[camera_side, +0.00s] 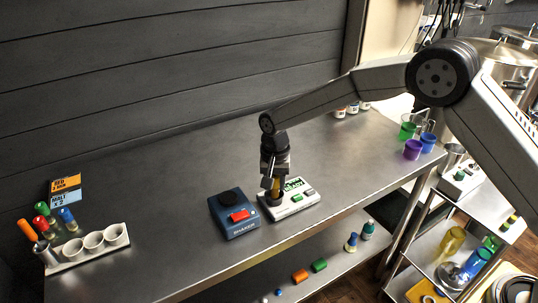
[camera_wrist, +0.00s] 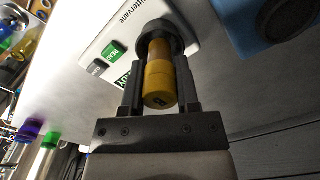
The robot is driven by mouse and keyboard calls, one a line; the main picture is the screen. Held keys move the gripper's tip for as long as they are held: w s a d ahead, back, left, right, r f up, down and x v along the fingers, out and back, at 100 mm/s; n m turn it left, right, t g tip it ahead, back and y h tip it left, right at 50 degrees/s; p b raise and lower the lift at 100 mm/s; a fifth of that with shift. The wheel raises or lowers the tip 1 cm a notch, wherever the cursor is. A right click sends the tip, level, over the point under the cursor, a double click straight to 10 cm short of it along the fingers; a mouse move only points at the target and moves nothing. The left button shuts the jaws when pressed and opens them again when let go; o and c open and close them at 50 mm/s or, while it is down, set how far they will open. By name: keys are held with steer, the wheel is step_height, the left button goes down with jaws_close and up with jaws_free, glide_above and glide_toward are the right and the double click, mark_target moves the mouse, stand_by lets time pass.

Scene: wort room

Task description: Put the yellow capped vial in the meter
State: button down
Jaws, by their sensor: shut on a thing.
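The yellow capped vial (camera_wrist: 159,82) is between the two fingers of my gripper (camera_wrist: 160,90), which is shut on it. In the wrist view its far end meets the dark round socket of the white meter (camera_wrist: 98,32); how deep it sits in the socket is hidden. In the side view my gripper (camera_side: 275,180) points down over the left part of the meter (camera_side: 300,205). The meter has a green button and a small display.
A blue shaker (camera_side: 233,212) with a red switch stands just left of the meter. Green, purple and blue beakers (camera_side: 413,149) stand at the right end. The bench between rack and shaker is clear.

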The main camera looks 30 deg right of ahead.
mark_target(275, 176)
steer(key=shift+f, duration=0.4)
steer(key=shift+f, duration=0.3)
steer(key=shift+c, duration=1.7)
jaws_free()
step_height(275, 176, up, 13)
steer(key=shift+f, duration=0.15)
